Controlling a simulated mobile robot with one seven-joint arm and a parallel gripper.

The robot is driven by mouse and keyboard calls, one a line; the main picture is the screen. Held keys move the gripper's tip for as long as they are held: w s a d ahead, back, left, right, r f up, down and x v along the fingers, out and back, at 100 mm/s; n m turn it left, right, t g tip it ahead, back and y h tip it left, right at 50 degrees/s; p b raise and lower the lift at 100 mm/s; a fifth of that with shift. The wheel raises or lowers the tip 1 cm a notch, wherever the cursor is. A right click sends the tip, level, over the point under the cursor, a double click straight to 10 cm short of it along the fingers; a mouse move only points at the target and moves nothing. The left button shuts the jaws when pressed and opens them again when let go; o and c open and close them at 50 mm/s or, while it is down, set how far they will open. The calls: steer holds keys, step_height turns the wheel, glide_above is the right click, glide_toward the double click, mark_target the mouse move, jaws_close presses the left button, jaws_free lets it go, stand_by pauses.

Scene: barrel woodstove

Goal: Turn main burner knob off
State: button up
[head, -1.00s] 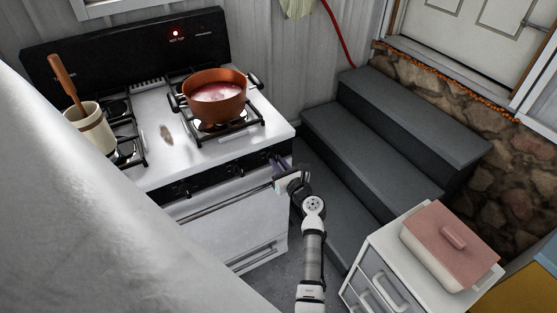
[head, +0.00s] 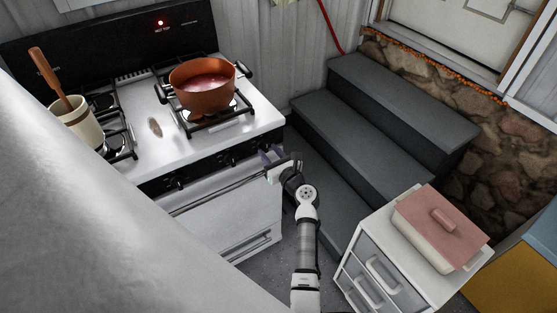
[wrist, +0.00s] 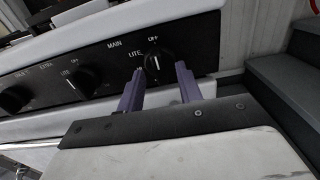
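The main burner knob (wrist: 158,66) is black with a white mark, on the black panel under the labels MAIN, OFF and LITE in the wrist view. I cannot tell its exact setting. My gripper (wrist: 158,70) is open, with its two purple fingers apart and the knob between their tips; contact is unclear. In the head view my gripper (head: 271,155) is at the right end of the front panel of the white stove (head: 225,205). The main knob is hard to make out there.
A copper pot (head: 203,99) with reddish contents stands on the right burner. A utensil crock (head: 82,126) stands at left. More knobs (wrist: 83,80) lie left of the main one. Grey steps (head: 350,140) and a white drawer cabinet (head: 358,268) with a pink-lidded dish (head: 441,228) are at right.

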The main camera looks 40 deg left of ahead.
steer(key=b+v, duration=0.2)
steer(key=v, duration=1.1)
steer(key=shift+d, duration=0.1)
